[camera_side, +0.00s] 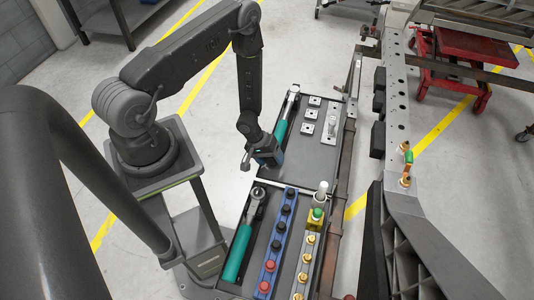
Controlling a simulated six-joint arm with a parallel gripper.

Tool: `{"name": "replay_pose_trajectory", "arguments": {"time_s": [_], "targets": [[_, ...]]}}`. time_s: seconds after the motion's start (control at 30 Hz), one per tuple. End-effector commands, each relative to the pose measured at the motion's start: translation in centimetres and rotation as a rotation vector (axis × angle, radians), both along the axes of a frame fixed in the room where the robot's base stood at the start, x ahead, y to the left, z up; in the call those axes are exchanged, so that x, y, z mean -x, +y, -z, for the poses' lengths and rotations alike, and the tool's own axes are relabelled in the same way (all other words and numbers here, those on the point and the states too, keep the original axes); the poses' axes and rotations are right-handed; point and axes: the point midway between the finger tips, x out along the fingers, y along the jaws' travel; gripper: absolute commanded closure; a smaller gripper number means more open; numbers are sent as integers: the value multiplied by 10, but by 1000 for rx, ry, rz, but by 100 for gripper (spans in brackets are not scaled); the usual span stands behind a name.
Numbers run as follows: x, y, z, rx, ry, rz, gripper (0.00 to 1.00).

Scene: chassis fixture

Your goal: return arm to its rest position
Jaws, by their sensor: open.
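My gripper (267,160) hangs at the end of my arm, above the left edge of the tool trays near the middle of the picture. It is open, and I see nothing held in it. The fingers are small and dark here, so their exact gap is hard to make out. The upper tray (318,158) and the lower tray (242,283) lie beneath and to the right of it. A ratchet-like tool with a teal handle (281,133) lies in the upper tray close to my gripper, partly hidden by it.
Another teal-handled tool (238,253), a blue strip (272,263) with black and red knobs, and a strip with brass fittings (304,268) fill the lower tray. The grey chassis rail (398,98) stands right. A red cart (462,47) is behind.

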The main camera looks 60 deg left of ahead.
Motion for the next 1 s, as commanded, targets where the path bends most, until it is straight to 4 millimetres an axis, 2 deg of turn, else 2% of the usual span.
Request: {"name": "replay_pose_trajectory", "arguments": {"time_s": [0.33, 0.7, 1.0], "targets": [[-1, -1, 3, 0, 0, -1, 34], [-1, -1, 3, 0, 0, -1, 68], [-2, -3, 2, -136, 134, 6, 68]]}}
